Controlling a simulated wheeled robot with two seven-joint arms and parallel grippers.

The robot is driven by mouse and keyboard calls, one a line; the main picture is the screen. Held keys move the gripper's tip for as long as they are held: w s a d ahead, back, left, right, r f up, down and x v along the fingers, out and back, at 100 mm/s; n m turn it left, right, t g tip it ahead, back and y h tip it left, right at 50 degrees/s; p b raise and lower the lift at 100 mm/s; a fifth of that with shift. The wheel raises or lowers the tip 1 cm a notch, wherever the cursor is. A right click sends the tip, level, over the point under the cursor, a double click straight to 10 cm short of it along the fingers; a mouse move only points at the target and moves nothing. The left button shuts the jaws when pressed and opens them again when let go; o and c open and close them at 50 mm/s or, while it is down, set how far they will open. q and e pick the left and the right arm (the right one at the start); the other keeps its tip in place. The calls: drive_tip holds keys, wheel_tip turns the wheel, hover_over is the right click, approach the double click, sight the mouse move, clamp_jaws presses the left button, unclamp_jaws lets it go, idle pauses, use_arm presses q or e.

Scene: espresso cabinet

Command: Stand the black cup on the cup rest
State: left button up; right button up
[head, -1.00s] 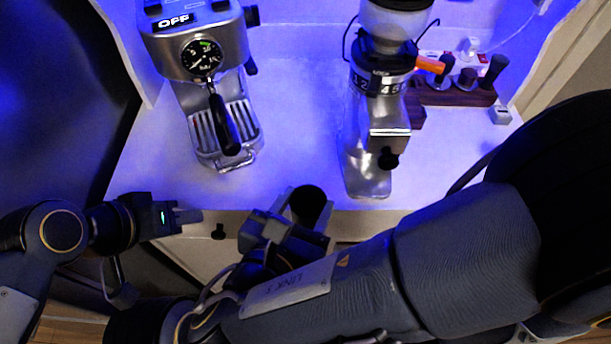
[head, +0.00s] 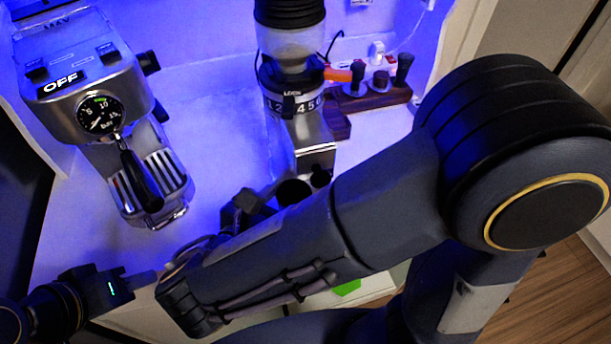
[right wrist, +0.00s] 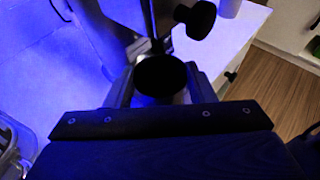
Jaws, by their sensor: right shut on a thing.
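The black cup (head: 293,192) is in my right gripper (head: 272,200), near the foot of the grinder in the head view. In the right wrist view, the dark round cup (right wrist: 160,76) sits between the two fingers of the right gripper (right wrist: 158,84), which is shut on it. My right forearm hides much of this gripper in the head view. The espresso machine (head: 85,85) stands at the left, with a slatted metal tray (head: 172,182) at its base. Which surface is the cup rest I cannot tell. My left gripper (head: 140,281) is at lower left, apart from everything; its opening is unclear.
The grinder (head: 305,125) stands beside the cup. A portafilter handle (head: 140,180) projects over the tray. A wooden stand with tools (head: 375,97) is at the back right. The counter (head: 215,130) between machine and grinder is clear.

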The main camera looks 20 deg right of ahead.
sight(301, 186)
drive_tip(key=shift+w+d, duration=0.45)
drive_tip(key=shift+w, duration=0.1)
drive_tip(key=w+d, duration=0.3)
drive_tip(key=shift+f, duration=0.6)
drive_tip(key=shift+a+f, duration=0.15)
drive_tip(key=shift+a, duration=0.05)
drive_tip(key=shift+d, duration=0.1)
drive_tip(key=shift+f, duration=0.15)
drive_tip(key=o, duration=1.1)
